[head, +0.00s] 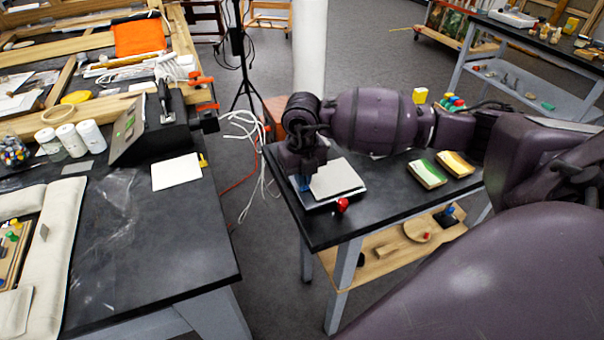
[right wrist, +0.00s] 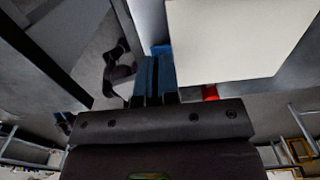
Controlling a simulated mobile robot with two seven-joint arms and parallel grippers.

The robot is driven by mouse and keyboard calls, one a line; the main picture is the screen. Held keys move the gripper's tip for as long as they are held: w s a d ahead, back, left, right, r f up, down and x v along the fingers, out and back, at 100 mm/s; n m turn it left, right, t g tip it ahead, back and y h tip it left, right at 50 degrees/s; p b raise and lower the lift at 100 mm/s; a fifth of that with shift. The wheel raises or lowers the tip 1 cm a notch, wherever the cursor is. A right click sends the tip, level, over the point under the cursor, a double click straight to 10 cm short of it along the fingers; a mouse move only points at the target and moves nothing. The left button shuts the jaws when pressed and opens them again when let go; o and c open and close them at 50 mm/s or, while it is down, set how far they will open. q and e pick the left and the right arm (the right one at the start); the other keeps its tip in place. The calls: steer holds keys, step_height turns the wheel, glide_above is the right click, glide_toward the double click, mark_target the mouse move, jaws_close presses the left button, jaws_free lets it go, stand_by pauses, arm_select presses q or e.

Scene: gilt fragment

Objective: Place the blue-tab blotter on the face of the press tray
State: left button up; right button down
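The blue-tab blotter (head: 337,178) is a pale, flat sheet that shows over the grey press tray (head: 326,203) on the right-hand table. Whether it touches the tray face all over I cannot tell. In the right wrist view the sheet (right wrist: 235,40) lies to the right of my fingers, with a bit of blue tab (right wrist: 160,48) at the fingertips. My right gripper (head: 303,184) points down at the tray's left side; its fingers (right wrist: 157,75) are close together on the tab, which they partly hide. My left gripper is not in view.
A red knob (head: 342,204) sits at the tray's front edge. Green (head: 427,173) and yellow (head: 455,163) edged pads lie to the right on the same black table. A gap of floor with loose cables (head: 250,130) separates it from the cluttered left table (head: 150,235).

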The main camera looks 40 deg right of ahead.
steer(key=c, duration=1.8)
jaws_free()
steer(key=shift+f, duration=0.1)
steer(key=o, duration=0.4)
steer(key=shift+o, duration=0.2)
step_height(320, 180, up, 13)
steer(key=p, duration=0.1)
